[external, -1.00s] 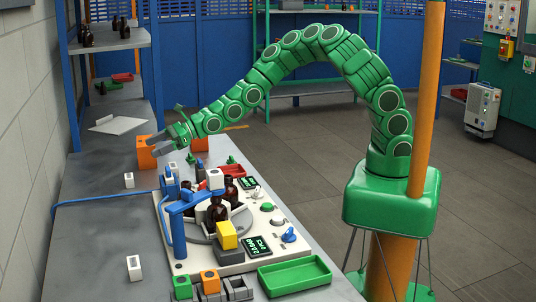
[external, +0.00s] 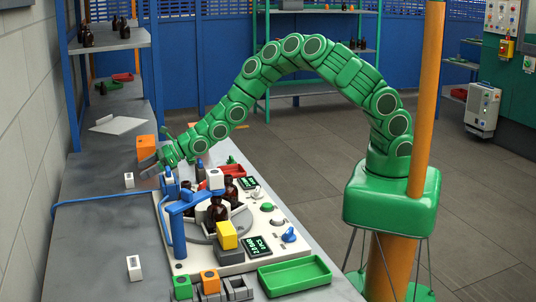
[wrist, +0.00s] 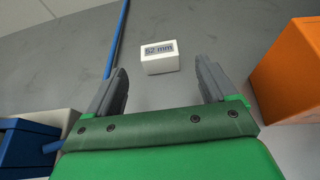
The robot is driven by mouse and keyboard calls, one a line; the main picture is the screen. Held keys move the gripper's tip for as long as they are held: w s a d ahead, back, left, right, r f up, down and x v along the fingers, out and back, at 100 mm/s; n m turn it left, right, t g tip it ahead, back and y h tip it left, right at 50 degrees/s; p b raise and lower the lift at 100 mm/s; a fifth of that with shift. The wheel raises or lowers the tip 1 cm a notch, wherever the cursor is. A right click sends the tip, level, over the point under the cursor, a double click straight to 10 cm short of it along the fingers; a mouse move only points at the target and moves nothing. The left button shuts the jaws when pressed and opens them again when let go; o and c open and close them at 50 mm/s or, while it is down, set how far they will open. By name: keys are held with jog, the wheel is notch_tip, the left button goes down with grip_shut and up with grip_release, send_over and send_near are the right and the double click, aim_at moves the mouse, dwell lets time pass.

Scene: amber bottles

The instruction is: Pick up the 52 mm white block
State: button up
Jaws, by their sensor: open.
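The white block labelled "52 mm" (wrist: 158,58) lies on the grey bench in the wrist view, just beyond the fingertips and between their lines. In the external view it appears to be the small white block (external: 129,180) on the left of the bench. My gripper (external: 147,165) is low over the bench, up and to the right of that block. In the wrist view my gripper (wrist: 161,68) is open, with nothing between its fingers.
An orange block (wrist: 292,72) stands close to the right finger. A blue cable (wrist: 117,40) runs left of the white block. A white machine base (external: 205,262) with amber bottles (external: 217,210) stands nearby. Another white block (external: 134,268) is nearer the camera.

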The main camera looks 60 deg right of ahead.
aim_at(132, 175)
jog(key=shift+x, duration=2)
jog(key=shift+w+a+f, duration=0.4)
jog(key=shift+w+a, duration=0.4)
jog(key=shift+f, duration=0.1)
jog(key=shift+c, duration=0.3)
jog(key=c, duration=1)
